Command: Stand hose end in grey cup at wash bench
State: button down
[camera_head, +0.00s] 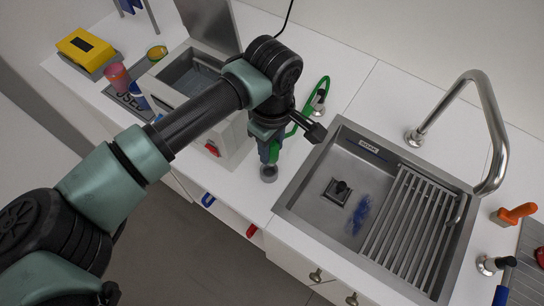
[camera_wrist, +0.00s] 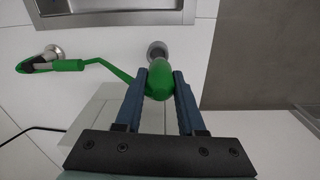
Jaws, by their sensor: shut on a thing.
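My gripper (camera_head: 268,152) is shut on the green hose end (camera_head: 275,150), between the sink and the box-like unit with the raised lid. In the wrist view the hose end (camera_wrist: 160,80) sits between the two blue fingers (camera_wrist: 159,88). A small grey cup (camera_head: 268,174) stands on the white bench just below the fingers, near the front edge. In the wrist view the cup (camera_wrist: 157,47) shows just beyond the hose end, which partly covers it. I cannot tell whether the tip is above the cup or inside its rim.
The green hose loops back to a small fitting (camera_head: 318,101) on the bench. The steel sink (camera_head: 292,192) with its curved tap (camera_head: 497,130) is to the right. The grey unit (camera_head: 222,150) with a raised lid (camera_head: 209,22) stands close on the left.

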jog(key=n, duration=0.2)
jog(key=w+n+b, duration=0.1)
jog(key=n, duration=0.2)
jog(key=shift+w+r, duration=0.1)
jog(key=shift+w, duration=0.05)
jog(key=shift+a+r+n, duration=0.2)
jog(key=shift+a+n, duration=0.1)
jog(key=shift+n, duration=0.8)
jog(key=shift+w, duration=0.1)
jog(key=shift+r+b, duration=0.1)
jog(key=shift+b, duration=0.35)
notch_tip(320, 180, down, 6)
jog(key=b, duration=0.5)
jog(key=shift+r, duration=0.1)
jog(key=shift+b, duration=0.6)
jog(key=shift+f+b, duration=1.75)
jog(key=shift+f, duration=0.15)
jog(key=shift+c, duration=2.2)
grip_release()
